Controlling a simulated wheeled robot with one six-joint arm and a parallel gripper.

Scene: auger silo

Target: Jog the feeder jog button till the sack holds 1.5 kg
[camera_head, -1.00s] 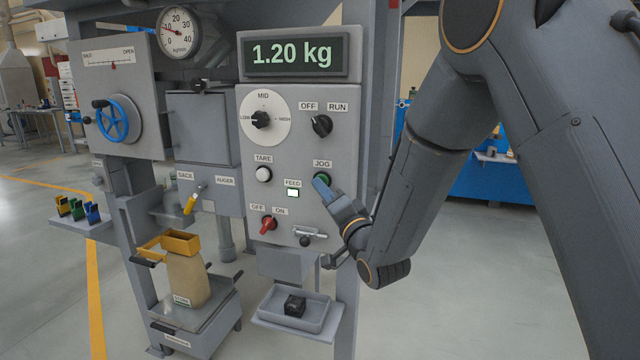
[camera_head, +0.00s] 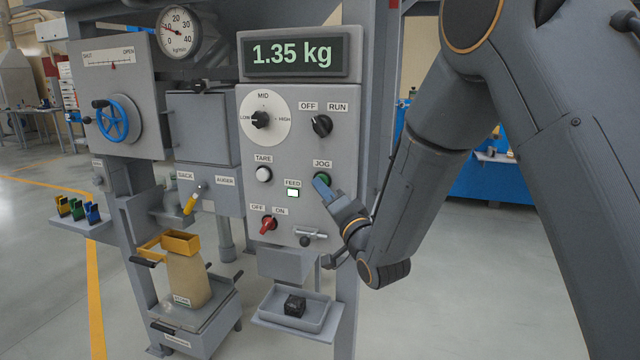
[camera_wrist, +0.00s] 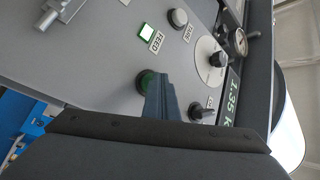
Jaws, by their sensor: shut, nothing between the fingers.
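The green jog button (camera_head: 322,179) sits under the JOG label on the grey control panel. My gripper (camera_head: 321,184) is shut and empty, with its blue fingertips at the button; in the wrist view the fingers (camera_wrist: 163,98) overlap the button (camera_wrist: 146,82). I cannot tell how far the button is pressed. The weight display (camera_head: 293,53) reads 1.35 kg. The FEED lamp (camera_head: 293,192) is lit. The tan sack (camera_head: 187,280) stands upright on the scale platform (camera_head: 205,312), below the yellow clamp (camera_head: 180,243).
The white TARE button (camera_head: 264,174), the OFF/RUN knob (camera_head: 321,125) and the red OFF/ON switch (camera_head: 268,224) are close by on the panel. A small tray (camera_head: 318,316) with a dark block hangs below. A blue handwheel (camera_head: 113,121) is at the left.

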